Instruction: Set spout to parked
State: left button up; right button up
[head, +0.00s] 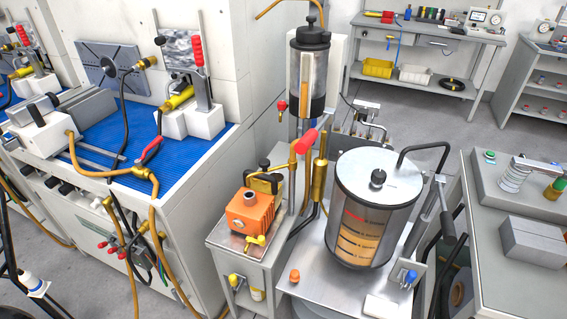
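A large glass cylinder (364,225) with a metal lid stands on a metal table right of centre, with orange liquid inside. A curved black tube (423,147) arches over the right side of its lid and looks like a spout. A black-gripped lever (447,222) stands beside it. A thin copper pipe (283,5) bends at the top above a narrower upright cylinder (308,75). I cannot tell for certain which tube is the task's spout or where its parked position is. Neither of my grippers is in view.
An orange box (250,210) and a red-handled lever (306,141) are left of the cylinder. A blue-matted bench (190,150) with hoses and clamps fills the left. A grey cabinet (490,260) is at right. Open floor (415,118) lies behind, before the back workbench.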

aim_at(264, 164)
jog(key=k+j+u, duration=0.3)
jog(key=j+z, duration=0.45)
jog(key=j, duration=0.45)
jog(key=l+u, duration=0.5)
jog(key=l, duration=0.3)
jog(key=l+u, duration=0.5)
jog(key=l, duration=0.3)
jog(key=k+l, duration=0.1)
jog(key=k, duration=0.45)
